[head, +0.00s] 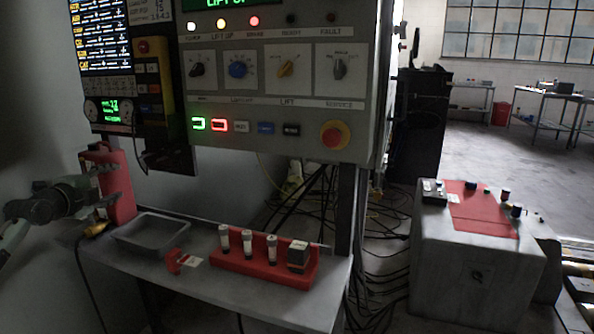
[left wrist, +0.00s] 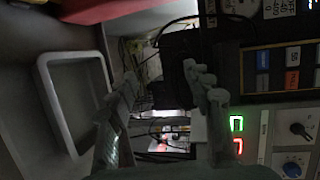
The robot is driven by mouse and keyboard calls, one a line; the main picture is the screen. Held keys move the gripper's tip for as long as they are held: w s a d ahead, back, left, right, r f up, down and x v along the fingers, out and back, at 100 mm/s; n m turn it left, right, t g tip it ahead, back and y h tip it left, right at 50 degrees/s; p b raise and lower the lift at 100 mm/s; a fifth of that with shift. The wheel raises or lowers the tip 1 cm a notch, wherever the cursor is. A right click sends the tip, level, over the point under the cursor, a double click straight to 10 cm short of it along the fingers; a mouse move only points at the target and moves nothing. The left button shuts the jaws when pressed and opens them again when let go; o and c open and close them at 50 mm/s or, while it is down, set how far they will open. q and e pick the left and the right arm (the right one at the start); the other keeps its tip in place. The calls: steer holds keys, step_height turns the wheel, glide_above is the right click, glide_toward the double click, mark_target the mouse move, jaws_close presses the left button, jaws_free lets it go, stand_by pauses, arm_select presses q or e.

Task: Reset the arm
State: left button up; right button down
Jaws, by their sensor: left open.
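My left arm (head: 40,207) comes in from the left in the head view. Its gripper (head: 112,188) is at the left end of the grey shelf, in front of an upright red holder (head: 122,180). In the left wrist view the two fingers of the left gripper (left wrist: 160,85) stand apart, with nothing seen between them but background cables and panel. Whether the fingers touch the red holder cannot be told. My right gripper is not in view.
A grey tray (head: 151,232) lies on the shelf (head: 240,294), beside a small red piece (head: 176,261) and a red rack (head: 262,271) holding small bottles. The control panel (head: 280,90) rises behind. A grey block (head: 470,270) stands right. Cables hang below the panel.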

arm_select(q)
steer(key=s+a+f+n+g+y, duration=0.3)
steer(key=a+f+n+y, duration=0.15)
steer(key=a+n, duration=0.4)
steer(key=s+a+f+n+g+y, duration=0.25)
steer(key=a+f+n+y, duration=0.2)
steer(key=a+n, duration=0.35)
steer(key=s+d+f+g+h, duration=0.1)
steer(key=s+d+f, duration=0.4)
steer(key=f, duration=0.5)
steer(key=s+d+f+g+h, duration=0.15)
steer(key=s+d+f, duration=0.35)
steer(key=f, duration=0.5)
steer(key=s+d+f+g+h, duration=0.1)
steer(key=s+d+f, duration=0.2)
steer(key=d+f, duration=0.55)
steer(key=s+d+f+g+h, duration=0.1)
steer(key=s+d+f, duration=0.4)
steer(key=s, duration=0.5)
steer(key=s+d+f+g+h, duration=0.1)
steer(key=s+d+f+g, duration=0.1)
steer(key=s+d+f, duration=0.3)
steer(key=s+d+f+g+h, duration=0.1)
steer(key=s+d+f, duration=0.5)
steer(key=s+f, duration=0.6)
steer(key=s, duration=0.4)
steer(key=shift+s+g, duration=0.3)
steer(key=shift+s, duration=0.1)
steer(key=shift+h, duration=0.25)
